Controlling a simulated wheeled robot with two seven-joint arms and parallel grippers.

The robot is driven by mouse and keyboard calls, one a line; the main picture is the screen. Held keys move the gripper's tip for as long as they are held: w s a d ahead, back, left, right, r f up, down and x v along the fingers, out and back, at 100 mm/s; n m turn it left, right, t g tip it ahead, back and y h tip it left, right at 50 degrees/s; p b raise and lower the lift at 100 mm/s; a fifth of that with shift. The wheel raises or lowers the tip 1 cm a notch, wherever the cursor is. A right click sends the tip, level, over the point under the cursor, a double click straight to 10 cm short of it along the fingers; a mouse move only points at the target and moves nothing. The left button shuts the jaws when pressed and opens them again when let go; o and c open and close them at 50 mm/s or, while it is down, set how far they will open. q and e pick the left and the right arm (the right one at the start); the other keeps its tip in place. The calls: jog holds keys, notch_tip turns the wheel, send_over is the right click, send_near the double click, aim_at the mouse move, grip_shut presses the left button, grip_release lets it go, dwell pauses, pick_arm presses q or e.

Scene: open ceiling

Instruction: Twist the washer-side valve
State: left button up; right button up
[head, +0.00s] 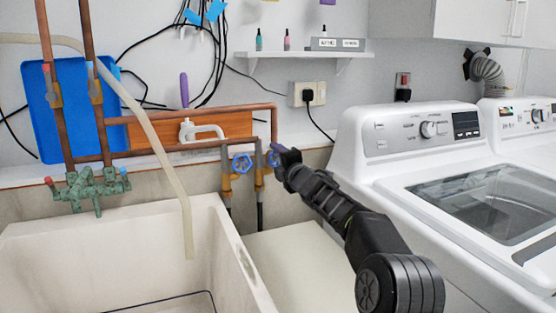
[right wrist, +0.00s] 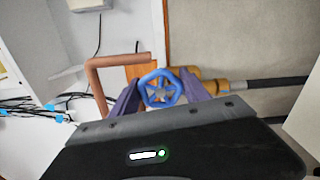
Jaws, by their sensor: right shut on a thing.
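Two blue valve handwheels sit on copper pipes between the sink and the washer in the head view. The washer-side valve (head: 273,158) is the right one, partly hidden by my right gripper (head: 279,153). The other valve (head: 242,163) stands just to its left, apart from the gripper. In the right wrist view, the blue star-shaped wheel of the washer-side valve (right wrist: 150,91) lies between the two purple fingers of my right gripper (right wrist: 161,92), which is shut on it. My left gripper is not in view.
A white washer (head: 405,130) stands close to the right of my right arm. A utility sink (head: 225,238) with green faucet fittings (head: 92,186) is at the left. A pale hose (head: 150,130) hangs into the sink. A power outlet (head: 308,94) is on the wall above.

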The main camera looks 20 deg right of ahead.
jog(key=o, duration=1.4)
jog(key=shift+c, duration=0.2)
jog(key=shift+s, duration=0.1)
jog(key=s+b, duration=0.4)
jog(key=s, duration=0.3)
jog(key=shift+s+a, duration=0.2)
jog(key=shift+s, duration=0.1)
